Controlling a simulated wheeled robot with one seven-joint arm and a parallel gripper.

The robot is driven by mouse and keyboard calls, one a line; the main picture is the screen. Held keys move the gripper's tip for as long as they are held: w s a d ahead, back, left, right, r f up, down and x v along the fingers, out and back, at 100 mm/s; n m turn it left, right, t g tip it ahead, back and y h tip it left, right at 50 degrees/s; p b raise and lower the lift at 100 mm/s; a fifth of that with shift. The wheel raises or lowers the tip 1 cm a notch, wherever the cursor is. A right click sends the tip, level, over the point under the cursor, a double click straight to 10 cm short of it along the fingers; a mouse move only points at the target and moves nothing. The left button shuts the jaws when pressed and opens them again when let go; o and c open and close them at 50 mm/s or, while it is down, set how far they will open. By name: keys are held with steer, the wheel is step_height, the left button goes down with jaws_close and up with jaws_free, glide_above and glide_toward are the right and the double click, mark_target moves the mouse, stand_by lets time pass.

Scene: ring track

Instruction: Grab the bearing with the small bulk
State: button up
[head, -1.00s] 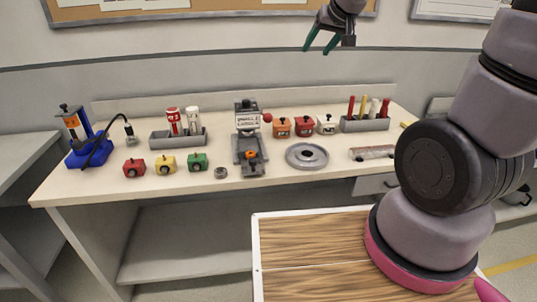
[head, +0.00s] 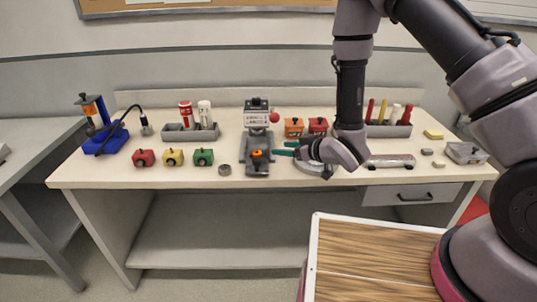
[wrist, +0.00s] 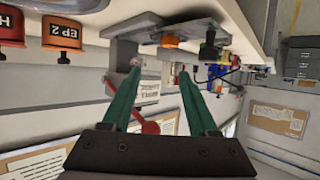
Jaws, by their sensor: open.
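The small bearing (head: 224,170) is a little grey ring lying on the table near the front edge, between the green box and the grey press. A larger grey ring (head: 303,174) lies right of the press, partly hidden behind my arm. My gripper (head: 283,148) is in front of the table's right-centre, its green fingers pointing left toward the press. In the wrist view my gripper (wrist: 158,74) has its two green fingers apart with nothing clearly held between them. I cannot make out the small bearing in the wrist view.
The grey press (head: 257,140) with a red knob stands between my gripper and the small bearing. Red (head: 145,158), yellow (head: 173,157) and green (head: 203,157) boxes stand left of the bearing. An orange box (head: 294,127) is behind my gripper. The wooden tray (head: 370,260) is in front.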

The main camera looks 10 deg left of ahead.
mark_target(259, 153)
steer(key=shift+s+a+f, duration=0.15)
steer(key=shift+s+f, duration=0.45)
steer(key=shift+s, duration=0.05)
steer(key=shift+a+f+n, duration=0.15)
steer(key=shift+f+n, duration=0.1)
steer(key=shift+n, duration=0.05)
steer(key=x, duration=1)
steer(key=shift+a, duration=0.15)
jaws_close()
